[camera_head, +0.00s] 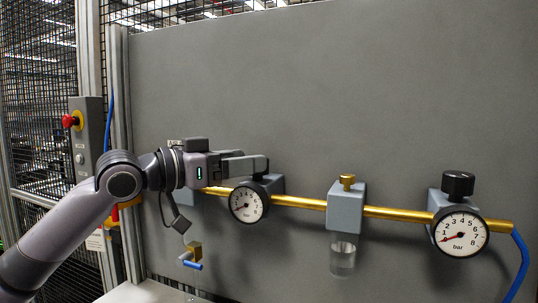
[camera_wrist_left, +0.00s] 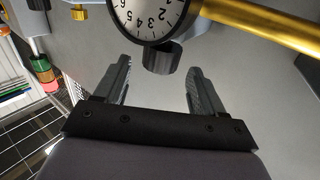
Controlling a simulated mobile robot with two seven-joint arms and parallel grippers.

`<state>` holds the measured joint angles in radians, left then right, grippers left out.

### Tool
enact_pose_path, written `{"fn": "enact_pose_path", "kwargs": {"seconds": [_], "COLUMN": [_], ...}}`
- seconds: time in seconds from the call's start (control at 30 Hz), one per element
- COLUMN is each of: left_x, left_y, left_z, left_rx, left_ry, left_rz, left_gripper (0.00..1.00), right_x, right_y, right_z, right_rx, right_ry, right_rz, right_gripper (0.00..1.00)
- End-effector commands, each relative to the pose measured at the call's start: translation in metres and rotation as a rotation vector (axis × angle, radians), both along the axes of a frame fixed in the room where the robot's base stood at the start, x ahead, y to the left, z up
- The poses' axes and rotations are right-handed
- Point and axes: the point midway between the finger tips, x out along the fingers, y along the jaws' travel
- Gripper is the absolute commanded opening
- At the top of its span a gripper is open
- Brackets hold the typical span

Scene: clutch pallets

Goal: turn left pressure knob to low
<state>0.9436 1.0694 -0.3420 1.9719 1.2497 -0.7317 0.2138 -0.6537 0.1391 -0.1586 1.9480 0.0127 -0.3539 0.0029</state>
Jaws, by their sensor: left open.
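The left pressure gauge (camera_head: 249,204) has a white dial and sits on a grey block on the brass pipe. Its black knob (camera_wrist_left: 162,57) shows in the left wrist view below the dial (camera_wrist_left: 148,14). In the head view the knob is mostly hidden behind my left gripper (camera_head: 262,165). My left gripper (camera_wrist_left: 158,66) is open, and its fingertips are on either side of the knob. A gap shows between the knob and each finger in the wrist view. The knob's setting cannot be read. My right gripper is not in view.
A right gauge (camera_head: 461,234) with a black knob (camera_head: 458,184) is on the same brass pipe (camera_head: 400,214). Between them stands a grey block with a brass screw (camera_head: 347,182) and a clear bowl (camera_head: 342,258). A red emergency button (camera_head: 70,121) is at left. The grey panel above is clear.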

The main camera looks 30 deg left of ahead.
Motion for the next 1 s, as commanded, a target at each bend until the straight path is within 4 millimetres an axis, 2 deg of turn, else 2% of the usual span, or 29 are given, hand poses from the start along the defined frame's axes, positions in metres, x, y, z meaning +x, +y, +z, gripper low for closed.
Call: {"fn": "enact_pose_path", "kwargs": {"seconds": [0.2, 0.4, 0.77, 0.93, 1.0], "left_x": [0.027, 0.044, 0.048, 0.048, 0.048], "left_y": [-0.017, -0.026, -0.028, -0.028, -0.028], "left_z": [0.004, 0.002, 0.0, 0.0, 0.0], "left_rx": [-0.002, 0.0, 0.002, 0.001, 0.001], "left_ry": [0.0, -0.001, -0.001, 0.0, 0.0], "left_rz": [-0.003, -0.001, -0.001, -0.001, -0.001], "left_gripper": [0.7, 0.7, 0.7, 0.18, 0.18], "right_x": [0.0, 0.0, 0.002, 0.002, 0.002], "right_y": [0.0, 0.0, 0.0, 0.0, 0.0], "right_z": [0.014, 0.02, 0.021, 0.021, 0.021], "right_rx": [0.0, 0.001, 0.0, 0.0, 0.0], "right_ry": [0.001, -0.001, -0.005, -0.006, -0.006], "right_rz": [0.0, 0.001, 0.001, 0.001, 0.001], "right_gripper": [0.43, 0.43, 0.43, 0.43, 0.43]}}
